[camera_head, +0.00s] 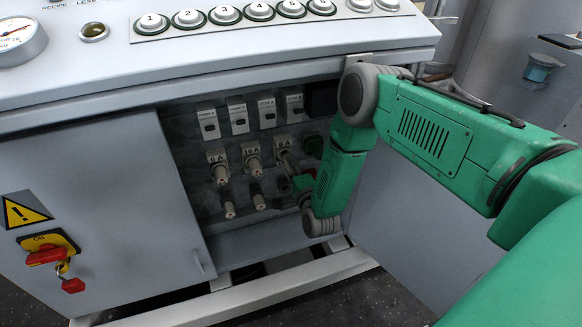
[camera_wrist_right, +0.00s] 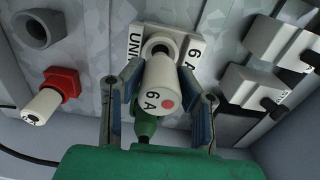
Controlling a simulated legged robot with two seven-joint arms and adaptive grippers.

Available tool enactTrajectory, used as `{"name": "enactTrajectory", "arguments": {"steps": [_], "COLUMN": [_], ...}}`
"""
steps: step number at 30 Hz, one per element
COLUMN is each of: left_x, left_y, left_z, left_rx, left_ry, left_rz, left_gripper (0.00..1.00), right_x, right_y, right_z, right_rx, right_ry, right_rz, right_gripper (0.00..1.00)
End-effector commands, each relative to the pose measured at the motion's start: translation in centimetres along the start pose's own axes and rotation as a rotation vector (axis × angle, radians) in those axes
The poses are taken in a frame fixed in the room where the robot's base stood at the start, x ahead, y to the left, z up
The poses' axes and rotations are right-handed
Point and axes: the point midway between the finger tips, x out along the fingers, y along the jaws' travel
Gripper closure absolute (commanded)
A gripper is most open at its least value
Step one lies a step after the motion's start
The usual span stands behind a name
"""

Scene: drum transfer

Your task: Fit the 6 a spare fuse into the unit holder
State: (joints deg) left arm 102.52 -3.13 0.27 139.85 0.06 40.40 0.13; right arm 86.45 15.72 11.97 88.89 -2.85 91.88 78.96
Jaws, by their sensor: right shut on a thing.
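The 6 A spare fuse (camera_wrist_right: 160,88) is a cream cylinder marked "6 A" with a red dot on its end. My right gripper (camera_wrist_right: 167,80) is shut on it, one finger on each side. The unit holder (camera_wrist_right: 190,50) is a pale plate marked "UNIT" and "6 A" with a dark round opening. The fuse's far end is at this opening; how deep it sits cannot be told. In the head view the unit holder (camera_head: 283,143) is top right of the fuse rows, and my right gripper (camera_head: 294,186) is in front of the panel, partly hidden by my wrist. My left gripper is out of view.
Fuses marked 6 A (camera_head: 217,165) and 16 A (camera_head: 252,158) stick out left of my gripper. A red holder (camera_wrist_right: 63,83) and a grey socket (camera_wrist_right: 36,30) are at the left in the wrist view. Switches (camera_wrist_right: 270,88) project at the right. The cabinet door (camera_head: 85,205) is at left.

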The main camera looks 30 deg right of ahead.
Motion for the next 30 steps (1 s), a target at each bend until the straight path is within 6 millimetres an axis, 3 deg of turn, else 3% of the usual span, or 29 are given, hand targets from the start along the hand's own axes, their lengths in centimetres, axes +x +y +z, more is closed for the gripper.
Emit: {"name": "enactTrajectory", "arguments": {"steps": [30], "left_x": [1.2], "left_y": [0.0], "left_z": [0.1], "left_rx": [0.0], "left_ry": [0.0], "left_rz": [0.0], "left_gripper": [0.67], "right_x": [1.9], "right_y": [0.0], "right_z": [0.0], "right_rx": [0.001], "right_ry": [0.0], "right_rz": [-0.002], "right_gripper": [1.0]}}
